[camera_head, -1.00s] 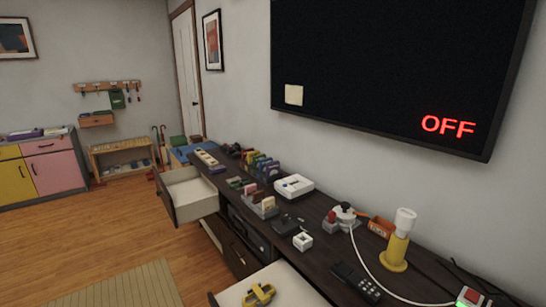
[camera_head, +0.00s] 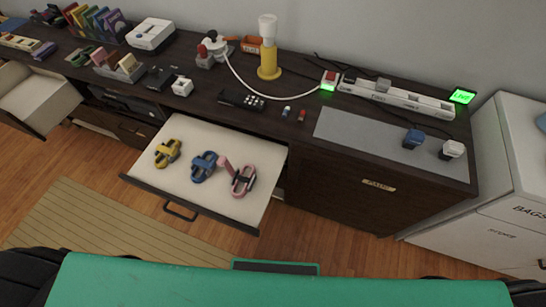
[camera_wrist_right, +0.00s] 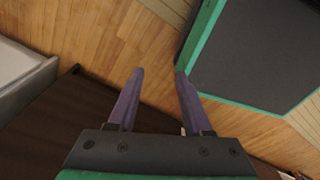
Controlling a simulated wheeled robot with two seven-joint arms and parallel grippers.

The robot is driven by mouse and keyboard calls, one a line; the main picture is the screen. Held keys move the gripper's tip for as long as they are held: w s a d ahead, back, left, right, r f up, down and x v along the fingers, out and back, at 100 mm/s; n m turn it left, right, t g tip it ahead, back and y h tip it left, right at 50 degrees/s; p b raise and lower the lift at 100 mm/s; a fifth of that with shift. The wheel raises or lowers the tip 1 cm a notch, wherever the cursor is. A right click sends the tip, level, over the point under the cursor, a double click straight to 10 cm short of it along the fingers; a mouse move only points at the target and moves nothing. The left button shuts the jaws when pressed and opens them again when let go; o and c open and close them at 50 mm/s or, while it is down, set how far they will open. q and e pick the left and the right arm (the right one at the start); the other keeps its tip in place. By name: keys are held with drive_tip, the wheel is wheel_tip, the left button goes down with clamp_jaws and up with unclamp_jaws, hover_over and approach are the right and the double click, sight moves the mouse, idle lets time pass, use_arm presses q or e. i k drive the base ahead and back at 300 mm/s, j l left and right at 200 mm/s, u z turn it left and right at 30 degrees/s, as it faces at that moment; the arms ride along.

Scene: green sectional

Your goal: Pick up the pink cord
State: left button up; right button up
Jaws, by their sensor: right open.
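The pink cord (camera_head: 243,179) is a coiled bundle with a dark band, lying in the open white-lined drawer (camera_head: 215,209). It is the rightmost of three bundles, beside the blue cord (camera_head: 204,167) and the yellow cord (camera_head: 167,153). One pink end sticks up at its left. My right gripper (camera_wrist_right: 160,75) shows in the right wrist view with two purple fingers apart and nothing between them. It is above the floor, and the pink cord is not in that view. My left gripper is not in view.
The dark cabinet top holds a yellow lamp (camera_head: 269,50), a remote (camera_head: 241,99), a white power strip (camera_head: 395,99) and a grey mat (camera_head: 382,139) with two plugs. A white cabinet (camera_head: 515,150) stands at the right. Wooden floor and a striped rug (camera_head: 110,228) lie in front.

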sight(240, 179)
drive_tip(key=j+z, duration=0.35)
drive_tip(key=k+j+z, duration=0.1)
drive_tip(key=j+z, duration=0.3)
drive_tip(key=k+j+z, duration=0.1)
drive_tip(key=j+z, duration=0.25)
drive_tip(key=k+j+z, duration=0.2)
drive_tip(key=j+z, duration=0.2)
drive_tip(key=k+j+z, duration=0.1)
drive_tip(key=j, duration=0.3)
drive_tip(key=k+j+z, duration=0.1)
drive_tip(key=j, duration=0.25)
drive_tip(key=k+j, duration=0.15)
drive_tip(key=j, duration=0.2)
drive_tip(key=k+j+z, duration=0.15)
drive_tip(key=j, duration=0.25)
drive_tip(key=i+j+z, duration=0.2)
drive_tip(key=k+j, duration=0.05)
drive_tip(key=j, duration=0.05)
